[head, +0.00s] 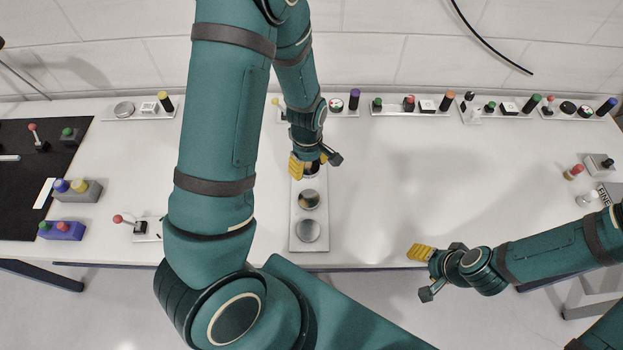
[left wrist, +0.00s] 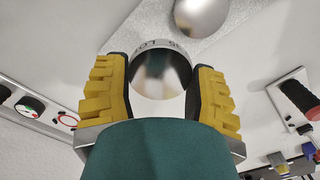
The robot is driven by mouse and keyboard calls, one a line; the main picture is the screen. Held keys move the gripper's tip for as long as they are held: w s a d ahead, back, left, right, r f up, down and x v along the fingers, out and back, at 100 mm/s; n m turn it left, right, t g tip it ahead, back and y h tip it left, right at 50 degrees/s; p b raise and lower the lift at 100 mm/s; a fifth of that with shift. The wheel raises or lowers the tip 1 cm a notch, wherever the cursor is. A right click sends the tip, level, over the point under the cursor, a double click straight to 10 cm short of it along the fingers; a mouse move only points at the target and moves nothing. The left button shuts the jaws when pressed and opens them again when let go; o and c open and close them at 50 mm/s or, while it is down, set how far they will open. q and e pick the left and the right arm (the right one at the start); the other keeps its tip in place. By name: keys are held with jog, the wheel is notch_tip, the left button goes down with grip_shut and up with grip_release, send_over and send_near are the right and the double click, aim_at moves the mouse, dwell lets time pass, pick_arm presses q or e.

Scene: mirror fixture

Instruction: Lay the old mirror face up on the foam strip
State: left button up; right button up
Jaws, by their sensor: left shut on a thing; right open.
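My left gripper (head: 315,168) points down over the far end of a long pale plate (head: 296,241). Its yellow fingers are shut on a round mirror (left wrist: 160,75), one finger on each side, in the left wrist view. Dark lettering, only partly readable, shows at this mirror's far edge. Two more round mirror-like discs, a middle one (head: 309,199) and a near one (head: 308,231), lie on the plate. I cannot tell whether the held mirror touches the plate. No foam strip can be clearly made out. My right gripper (head: 421,274) is open and empty at the table's front edge.
Strips with knobs, buttons and coloured handles (head: 410,107) line the back of the white table. A black mat (head: 20,190) and button boxes (head: 62,230) are at left. Small parts (head: 573,172) stand at right. The table right of the plate is clear.

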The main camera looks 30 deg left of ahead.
aim_at(309, 181)
pick_arm(q)
notch_tip(309, 181, down, 6)
jog(key=shift+r+b, duration=0.15)
jog(key=shift+b, duration=0.25)
jog(key=shift+f, duration=0.3)
jog(key=o, duration=1.1)
jog(key=shift+o, duration=0.2)
jog(key=shift+r, duration=0.1)
